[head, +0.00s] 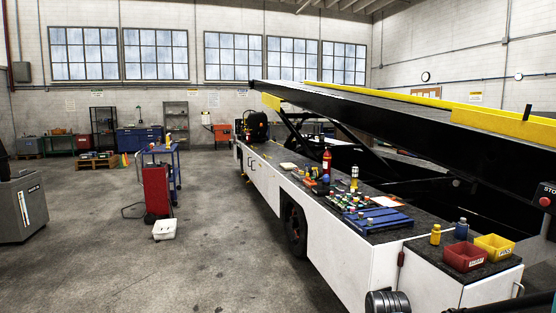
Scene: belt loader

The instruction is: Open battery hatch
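The belt loader (345,260) is a long white vehicle body with a dark top deck, running from the right foreground to the back. Its side has several white panels. A front right panel (490,290) has a metal handle at its right edge and looks closed. A small red latch-like part (401,258) sits on the side near the front corner. Which panel is the battery hatch I cannot tell; none looks open. My gripper is not clearly in view. A black ribbed cylinder at the bottom edge may be part of my arm.
The conveyor (400,115) slopes above. A red cart (157,190) and white box (164,229) stand left. Floor between is clear.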

